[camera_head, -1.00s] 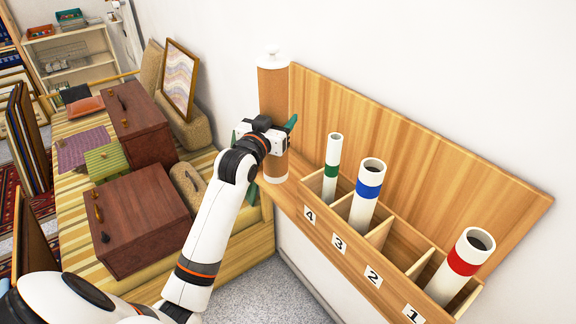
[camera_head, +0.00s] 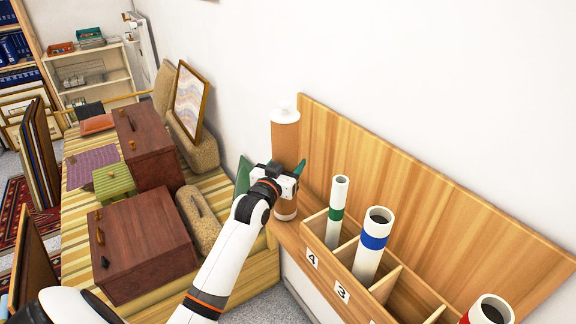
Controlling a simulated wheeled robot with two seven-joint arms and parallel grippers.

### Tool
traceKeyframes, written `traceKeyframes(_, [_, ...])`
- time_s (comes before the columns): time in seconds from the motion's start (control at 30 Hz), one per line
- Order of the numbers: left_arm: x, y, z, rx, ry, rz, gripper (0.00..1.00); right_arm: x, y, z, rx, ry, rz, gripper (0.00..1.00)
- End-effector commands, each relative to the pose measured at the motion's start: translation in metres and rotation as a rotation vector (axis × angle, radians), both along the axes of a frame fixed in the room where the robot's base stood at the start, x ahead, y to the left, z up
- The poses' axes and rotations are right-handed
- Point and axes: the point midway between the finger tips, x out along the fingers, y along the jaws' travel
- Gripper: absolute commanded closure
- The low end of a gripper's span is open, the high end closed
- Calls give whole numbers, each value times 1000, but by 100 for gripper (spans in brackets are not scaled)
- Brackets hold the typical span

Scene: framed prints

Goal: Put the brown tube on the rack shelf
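The brown tube (camera_head: 285,140) has white caps and stands upright on the wooden ledge left of the compartments, near the wall. My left gripper (camera_head: 271,170) is at the tube's lower half, on its near side. Its green fingers are spread wider than the tube, one to each side, and it looks open. It hides part of the tube, and I cannot tell whether it touches. My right gripper is out of view. A white rack (camera_head: 97,88) with shelves stands at the back left, with boxes and other items on it.
A wooden holder (camera_head: 312,226) with numbered compartments carries white tubes with green (camera_head: 337,205), blue (camera_head: 372,245) and red (camera_head: 487,312) bands. A striped bench (camera_head: 82,227) holds brown cases (camera_head: 143,232), cushions and a framed print (camera_head: 189,102). Framed panels lean at the left.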

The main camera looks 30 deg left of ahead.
Motion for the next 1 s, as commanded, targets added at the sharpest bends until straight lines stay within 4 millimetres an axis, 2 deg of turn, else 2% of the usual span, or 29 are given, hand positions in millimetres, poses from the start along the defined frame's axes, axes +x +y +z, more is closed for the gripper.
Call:
traceKeyframes(0.1, [0, 0, -4, 1, -5, 0, 75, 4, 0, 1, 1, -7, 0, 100])
traceKeyframes(0.4, [0, 0, -7, 1, -5, 0, 75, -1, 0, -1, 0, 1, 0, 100])
traceKeyframes(0.43, [0, 0, -8, 0, -1, 0, 38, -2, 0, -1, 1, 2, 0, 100])
traceKeyframes(0.53, [0, 0, -8, 0, -1, 0, 22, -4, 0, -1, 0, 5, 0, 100])
traceKeyframes(0.87, [0, 0, -4, 0, -2, 0, 21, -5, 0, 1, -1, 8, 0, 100])
traceKeyframes(1.0, [-16, -3, -8, 0, 1, 0, 21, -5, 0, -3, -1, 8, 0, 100])
